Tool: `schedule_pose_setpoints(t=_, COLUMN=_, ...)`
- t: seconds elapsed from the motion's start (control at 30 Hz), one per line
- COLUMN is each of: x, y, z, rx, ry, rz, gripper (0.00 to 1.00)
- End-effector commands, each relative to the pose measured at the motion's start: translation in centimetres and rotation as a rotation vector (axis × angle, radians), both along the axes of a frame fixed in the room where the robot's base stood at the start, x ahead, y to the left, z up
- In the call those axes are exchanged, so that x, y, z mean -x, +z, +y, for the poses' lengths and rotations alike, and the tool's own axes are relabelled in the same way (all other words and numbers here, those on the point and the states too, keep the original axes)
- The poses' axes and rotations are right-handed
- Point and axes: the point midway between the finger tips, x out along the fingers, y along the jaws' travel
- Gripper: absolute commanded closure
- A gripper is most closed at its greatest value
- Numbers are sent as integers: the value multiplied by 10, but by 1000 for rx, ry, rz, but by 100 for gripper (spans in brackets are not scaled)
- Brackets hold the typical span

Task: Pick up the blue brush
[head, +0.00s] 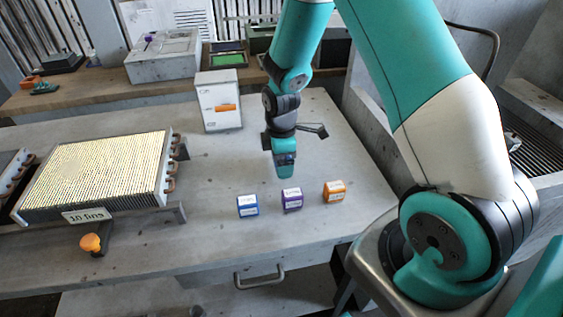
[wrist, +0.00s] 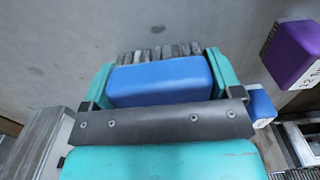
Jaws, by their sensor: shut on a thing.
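My gripper (head: 285,168) hangs above the grey table, behind the row of small coloured blocks. In the wrist view my gripper (wrist: 160,78) has its teal fingers closed on the two sides of a blue brush (wrist: 158,84). The brush has a smooth blue back and a row of grey bristles (wrist: 160,53) along its far edge. In the head view only a bit of blue shows between the fingers. A separate blue block (head: 248,206) with a white label stands on the table, in front and left of my gripper.
A purple labelled block (head: 292,199) and an orange one (head: 334,191) stand right of the blue block. A white box (head: 219,101) stands behind. A finned unit (head: 98,178) with a "10 fins" label lies left. The table is clear between the finned unit and the blocks.

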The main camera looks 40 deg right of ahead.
Motion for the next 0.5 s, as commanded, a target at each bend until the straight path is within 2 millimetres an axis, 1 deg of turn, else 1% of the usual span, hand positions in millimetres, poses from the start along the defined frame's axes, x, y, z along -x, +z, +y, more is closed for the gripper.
schedule_pose_setpoints(t=0.17, x=-2, y=37, z=0, rx=1, ry=0, rz=-9, gripper=45)
schedule_pose_setpoints(t=0.4, x=-1, y=104, z=0, rx=1, ry=0, rz=-9, gripper=45)
schedule_pose_setpoints(t=0.5, x=-1, y=129, z=0, rx=1, ry=0, rz=-7, gripper=45)
